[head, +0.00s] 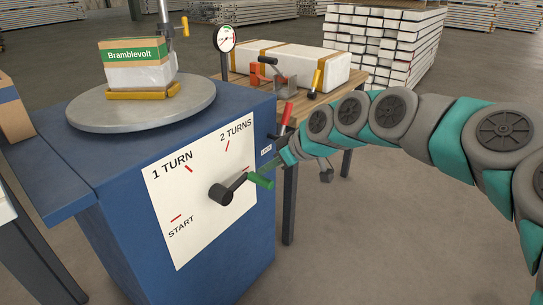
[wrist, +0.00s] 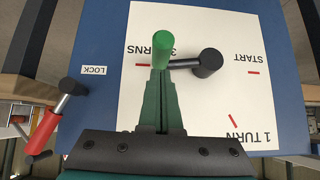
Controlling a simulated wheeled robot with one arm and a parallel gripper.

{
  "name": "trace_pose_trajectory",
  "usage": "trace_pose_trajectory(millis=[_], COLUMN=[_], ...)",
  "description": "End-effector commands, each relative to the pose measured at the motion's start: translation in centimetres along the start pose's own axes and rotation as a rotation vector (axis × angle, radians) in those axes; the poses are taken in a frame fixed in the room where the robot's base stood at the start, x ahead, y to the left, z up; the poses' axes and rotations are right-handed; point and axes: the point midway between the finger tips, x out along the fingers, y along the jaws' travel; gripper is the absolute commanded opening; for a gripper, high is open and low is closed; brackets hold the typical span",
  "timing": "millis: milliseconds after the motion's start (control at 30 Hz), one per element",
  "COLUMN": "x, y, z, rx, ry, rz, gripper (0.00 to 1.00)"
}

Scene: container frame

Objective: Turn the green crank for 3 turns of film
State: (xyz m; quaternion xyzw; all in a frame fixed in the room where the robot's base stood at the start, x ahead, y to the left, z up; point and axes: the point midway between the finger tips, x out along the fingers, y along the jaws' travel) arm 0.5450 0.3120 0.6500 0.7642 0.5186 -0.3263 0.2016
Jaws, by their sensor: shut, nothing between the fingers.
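The green crank handle (head: 261,181) sits on a black arm with a round hub (head: 222,194), on a white dial plate (head: 185,225) on the blue machine. The crank arm points right and slightly up, by a red mark. In the wrist view the handle (wrist: 162,50) lies left of the hub (wrist: 208,62), by the partly hidden 3 TURNS label (wrist: 150,49). My gripper (wrist: 160,78) is shut and empty, its tips right at the handle; I cannot tell whether they touch. A Bramblevolt carton (head: 140,62) stands on the grey turntable (head: 85,118), its lower part whitish.
A red-handled lever (head: 286,115) beside the LOCK label (head: 266,149) is near my wrist; it also shows in the wrist view (wrist: 45,132). A wooden table (head: 345,90) behind holds a long white package (head: 300,62) and tools. Open floor lies right.

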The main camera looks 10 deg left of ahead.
Motion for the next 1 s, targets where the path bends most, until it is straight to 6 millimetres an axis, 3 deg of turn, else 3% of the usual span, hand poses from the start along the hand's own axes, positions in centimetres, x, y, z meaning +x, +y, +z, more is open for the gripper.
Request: trace_pose_trajectory(millis=[533, 1000], x=[0.6, 1.8], y=[0.1, 0.9], z=[0.6, 1.8], rx=[0.007, 0.118], ry=[0.002, -0.003], rz=[-0.004, -0.119], gripper=[0.00, 0.00])
